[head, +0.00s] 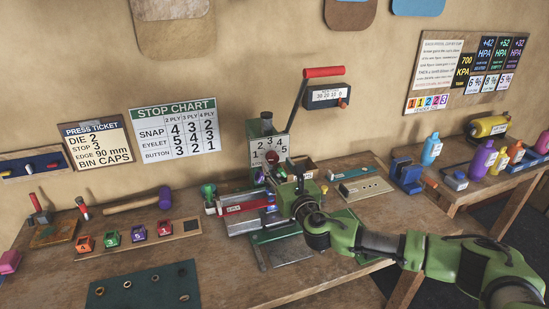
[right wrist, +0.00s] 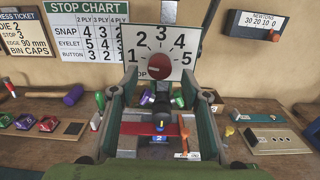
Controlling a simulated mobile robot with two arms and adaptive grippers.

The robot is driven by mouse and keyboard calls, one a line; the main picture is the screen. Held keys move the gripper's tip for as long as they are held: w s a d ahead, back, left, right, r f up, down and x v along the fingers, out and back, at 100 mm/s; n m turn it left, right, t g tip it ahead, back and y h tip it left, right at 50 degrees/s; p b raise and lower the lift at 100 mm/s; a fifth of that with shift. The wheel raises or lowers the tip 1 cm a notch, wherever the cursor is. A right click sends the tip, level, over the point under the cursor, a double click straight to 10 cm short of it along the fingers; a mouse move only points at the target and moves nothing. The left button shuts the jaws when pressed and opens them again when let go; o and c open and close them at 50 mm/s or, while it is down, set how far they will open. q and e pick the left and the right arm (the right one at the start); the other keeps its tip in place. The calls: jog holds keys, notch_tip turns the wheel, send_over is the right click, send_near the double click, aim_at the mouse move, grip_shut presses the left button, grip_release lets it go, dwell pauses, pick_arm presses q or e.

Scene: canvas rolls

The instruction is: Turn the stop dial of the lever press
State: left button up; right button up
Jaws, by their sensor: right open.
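The lever press (head: 266,124) is green, with a raised lever and red handle (head: 323,72). My right gripper (head: 280,172) is in front of the press. In the right wrist view its open fingers (right wrist: 160,78) stand left and right of the knob; I cannot tell whether they touch it. My left gripper is not in view.
The press ticket (head: 92,143) reads stop 3; the stop chart (head: 175,127) hangs beside it. Coloured dies (head: 137,234) and a mallet (head: 135,203) lie left of the press. A blue vise (head: 407,175) and bottles (head: 431,150) stand right. A red slide (right wrist: 145,129) lies below the knob.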

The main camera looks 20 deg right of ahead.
aim_at(274, 160)
jog(key=shift+w+a, duration=0.1)
jog(key=shift+w, duration=1.8)
jog(key=c, duration=1.1)
